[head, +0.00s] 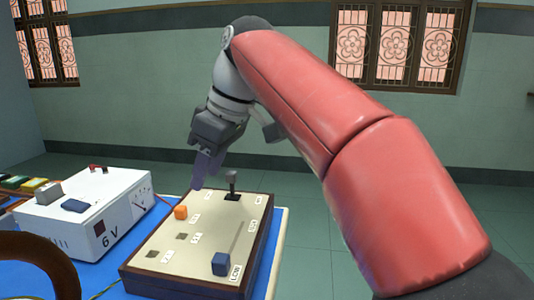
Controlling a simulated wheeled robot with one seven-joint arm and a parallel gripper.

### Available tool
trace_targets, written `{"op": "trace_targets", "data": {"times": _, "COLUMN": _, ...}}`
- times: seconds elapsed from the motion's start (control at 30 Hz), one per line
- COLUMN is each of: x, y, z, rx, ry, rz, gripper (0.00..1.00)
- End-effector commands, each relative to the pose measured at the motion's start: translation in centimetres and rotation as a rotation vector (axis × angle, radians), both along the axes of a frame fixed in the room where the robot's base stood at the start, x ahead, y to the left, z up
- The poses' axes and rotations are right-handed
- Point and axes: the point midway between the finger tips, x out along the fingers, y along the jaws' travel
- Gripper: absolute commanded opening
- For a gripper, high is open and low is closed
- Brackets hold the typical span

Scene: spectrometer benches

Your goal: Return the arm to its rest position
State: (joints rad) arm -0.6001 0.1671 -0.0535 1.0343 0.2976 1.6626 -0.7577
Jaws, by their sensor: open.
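My arm reaches in from the lower right and bends down at the upper middle. My gripper (201,170) points down over the far left part of a beige panel box (215,215) with dark wooden sides. The purple-grey fingers look empty. They are seen nearly side-on, so the gap between them is hard to make out. A black lever (232,184) stands upright just right of the gripper.
A white box marked 6 V (88,212) stands left of the panel on the blue table top (105,283). A dark curved object (38,262) is at the lower left edge. Several small coloured items lie at far left. Open floor shows behind the table and to its right.

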Motion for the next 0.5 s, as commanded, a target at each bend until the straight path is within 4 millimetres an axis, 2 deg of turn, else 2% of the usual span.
{"op": "trace_targets", "data": {"times": 0.03, "x": 0.0, "y": -2.2, "z": -0.2, "rx": 0.002, "ry": 0.001, "rz": -0.079, "gripper": 0.43}}
{"op": "trace_targets", "data": {"times": 0.13, "x": -0.3, "y": -6.9, "z": -1.7, "rx": 0.005, "ry": 0.004, "rz": -0.272, "gripper": 0.43}}
{"op": "trace_targets", "data": {"times": 0.27, "x": -1.8, "y": -13.2, "z": -4.8, "rx": 0.015, "ry": -0.003, "rz": -0.539, "gripper": 0.43}}
{"op": "trace_targets", "data": {"times": 0.4, "x": -4.7, "y": -19.3, "z": -9.3, "rx": 0.025, "ry": -0.015, "rz": -0.811, "gripper": 0.43}}
{"op": "trace_targets", "data": {"times": 0.5, "x": -7.4, "y": -23.0, "z": -13.2, "rx": 0.034, "ry": -0.034, "rz": -0.992, "gripper": 0.43}}
